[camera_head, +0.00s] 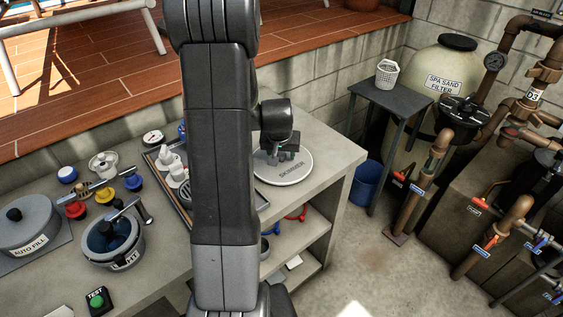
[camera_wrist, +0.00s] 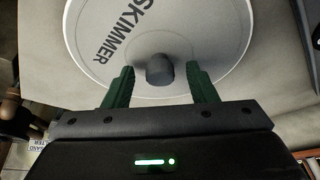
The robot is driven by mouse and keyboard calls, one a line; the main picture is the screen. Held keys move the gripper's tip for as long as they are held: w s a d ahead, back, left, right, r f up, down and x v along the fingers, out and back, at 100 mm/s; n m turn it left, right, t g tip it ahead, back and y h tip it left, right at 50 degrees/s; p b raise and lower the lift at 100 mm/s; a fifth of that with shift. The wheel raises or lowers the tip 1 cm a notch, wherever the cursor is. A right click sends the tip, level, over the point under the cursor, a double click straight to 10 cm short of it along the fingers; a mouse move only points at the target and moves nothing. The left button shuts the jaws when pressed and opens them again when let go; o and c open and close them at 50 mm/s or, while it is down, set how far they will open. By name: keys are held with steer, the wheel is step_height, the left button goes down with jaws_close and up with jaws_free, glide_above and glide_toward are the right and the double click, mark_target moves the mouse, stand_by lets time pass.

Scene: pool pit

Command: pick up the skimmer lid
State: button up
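The skimmer lid (camera_head: 287,171) is a round, light grey disc marked SKIMMER. It lies flat near the right end of the concrete bench (camera_head: 336,161). In the wrist view the lid (camera_wrist: 205,20) shows a short dark knob (camera_wrist: 160,69) standing up near its middle. My gripper (camera_wrist: 161,84) is open, with one green finger on each side of the knob and a gap on both sides. In the head view my gripper (camera_head: 284,152) is over the lid, and my arm hides part of the lid's left side.
A tray with white fittings (camera_head: 173,169) lies just left, partly behind my arm. Pots marked AUTO FILL (camera_head: 28,222) and LIGHT (camera_head: 112,240) stand farther left. Shelves with red and blue items are below the bench. A dark side table (camera_head: 392,98) holds a white basket (camera_head: 387,73).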

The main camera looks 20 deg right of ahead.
mark_target(282, 155)
jaws_close()
step_height(282, 155, up, 10)
steer(key=b, duration=0.1)
stand_by(0.5)
